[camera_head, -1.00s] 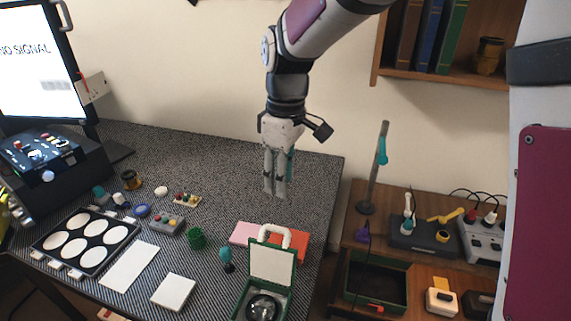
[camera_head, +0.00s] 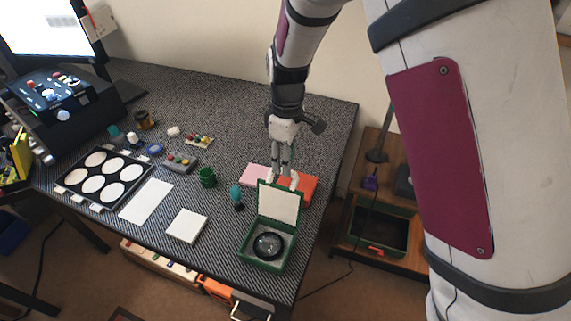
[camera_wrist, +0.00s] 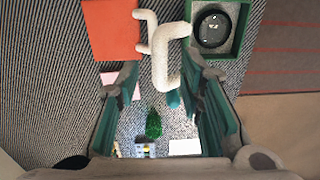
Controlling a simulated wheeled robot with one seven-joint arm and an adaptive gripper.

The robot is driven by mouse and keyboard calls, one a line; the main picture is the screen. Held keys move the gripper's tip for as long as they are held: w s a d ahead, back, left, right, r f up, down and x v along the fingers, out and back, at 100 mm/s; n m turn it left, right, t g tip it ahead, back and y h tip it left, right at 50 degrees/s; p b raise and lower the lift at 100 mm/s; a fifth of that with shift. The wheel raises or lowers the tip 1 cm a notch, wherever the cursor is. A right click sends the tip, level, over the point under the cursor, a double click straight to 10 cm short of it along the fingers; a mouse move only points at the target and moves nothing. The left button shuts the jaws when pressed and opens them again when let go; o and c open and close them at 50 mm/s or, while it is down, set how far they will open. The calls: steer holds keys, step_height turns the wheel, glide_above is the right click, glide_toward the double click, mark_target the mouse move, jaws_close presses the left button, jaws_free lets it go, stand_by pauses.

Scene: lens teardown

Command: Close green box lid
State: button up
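The green box (camera_head: 244,252) stands near the front right corner of the table. Its lid (camera_head: 278,204) is open and stands nearly upright, with a white inner face. A round black lens (camera_head: 268,246) lies inside the box; the lens also shows in the wrist view (camera_wrist: 212,29). A white handle (camera_wrist: 160,72) is on the lid; in the head view its top shows at the lid's upper edge (camera_head: 295,181). My gripper (camera_head: 283,172) points down just above and behind the lid's top. In the wrist view its fingers are apart, with the handle between or just beyond the fingertips; contact is unclear.
An orange block (camera_head: 308,190) and a pink block (camera_head: 252,175) lie behind the lid. The table's right edge is close to the box.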

mark_target(281, 195)
steer(key=shift+s+f, duration=0.1)
steer(key=shift+f, duration=1.2)
steer(key=shift+c, duration=0.6)
jaws_close()
steer(key=shift+a, duration=0.1)
